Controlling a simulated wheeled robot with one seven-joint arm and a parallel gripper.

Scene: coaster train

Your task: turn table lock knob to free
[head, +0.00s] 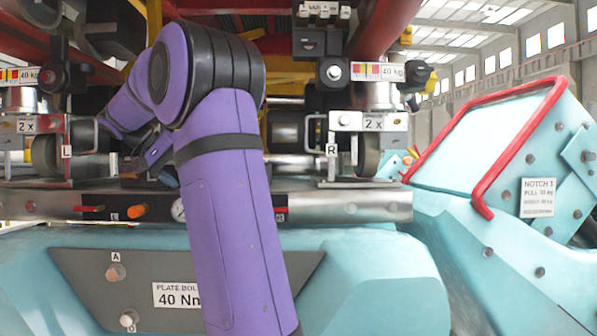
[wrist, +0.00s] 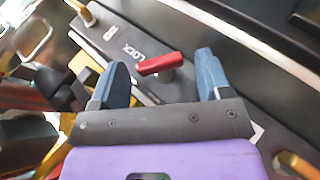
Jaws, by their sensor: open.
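The table lock knob (wrist: 158,64) is a red bar-shaped handle on a grey plate (wrist: 104,38) marked LOCK in the wrist view. My gripper (wrist: 163,62) is open, with its blue fingers on either side of the knob. A gap shows between the bar and the right finger; the bar's left end is close to the left finger, and I cannot tell whether they touch. The FREE marking is not readable. In the head view my purple arm covers most of the gripper, and only a bit of blue (head: 167,176) shows.
A metal rail (head: 340,207) crosses the head view, carrying a red handle (head: 90,208), an orange knob (head: 137,211) and a gauge (head: 179,210). Wheels (head: 368,155) stand just above it. A teal body with a red guard bar (head: 520,138) is at right.

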